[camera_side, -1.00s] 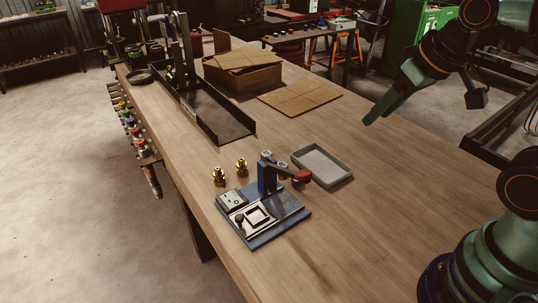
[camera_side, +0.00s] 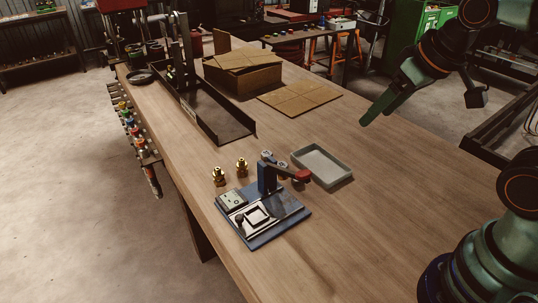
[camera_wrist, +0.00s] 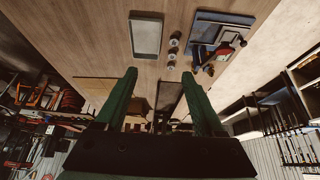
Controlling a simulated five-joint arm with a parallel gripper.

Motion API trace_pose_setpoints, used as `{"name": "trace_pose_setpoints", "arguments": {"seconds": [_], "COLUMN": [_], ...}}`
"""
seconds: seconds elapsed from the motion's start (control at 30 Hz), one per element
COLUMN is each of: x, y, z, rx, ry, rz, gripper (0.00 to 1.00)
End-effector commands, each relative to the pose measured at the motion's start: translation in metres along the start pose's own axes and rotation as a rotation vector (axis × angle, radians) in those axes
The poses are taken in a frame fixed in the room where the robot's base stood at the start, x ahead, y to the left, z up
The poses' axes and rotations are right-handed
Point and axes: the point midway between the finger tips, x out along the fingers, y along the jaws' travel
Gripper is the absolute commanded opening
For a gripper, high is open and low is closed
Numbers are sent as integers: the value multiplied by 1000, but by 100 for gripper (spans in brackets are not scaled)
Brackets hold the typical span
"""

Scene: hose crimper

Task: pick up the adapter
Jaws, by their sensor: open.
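Two brass adapters, one on the left (camera_side: 219,177) and one closer to the press (camera_side: 241,167), stand upright on the wooden bench. Two small silvery fittings, partly hidden by the press arm, stand beside the grey tray; one shows at its back (camera_side: 267,154). In the wrist view small round fittings (camera_wrist: 174,40) sit in a row between tray and press; I cannot tell which are brass. My gripper (camera_side: 370,116) is high above the bench's right side, well apart from the adapters. Its two green fingers are spread and empty in the wrist view (camera_wrist: 159,75).
A blue press (camera_side: 275,227) with a red-tipped lever stands in front of the adapters. A grey tray (camera_side: 345,176) lies to their right. A dark channel (camera_side: 222,132), a cardboard box (camera_side: 243,78) and a flat board (camera_side: 299,97) lie farther back. The bench's right side is clear.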

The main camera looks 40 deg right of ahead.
Motion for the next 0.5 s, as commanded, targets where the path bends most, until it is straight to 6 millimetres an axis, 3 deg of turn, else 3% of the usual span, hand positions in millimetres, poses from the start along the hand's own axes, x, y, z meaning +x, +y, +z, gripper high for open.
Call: {"name": "trace_pose_setpoints", "arguments": {"seconds": [0.17,0.5], "x": [-2,17], "y": [-6,-34], "z": [-22,-106], "rx": [-97,-497], "ry": [-34,-150], "rz": [-10,-69], "gripper": [71,71]}}
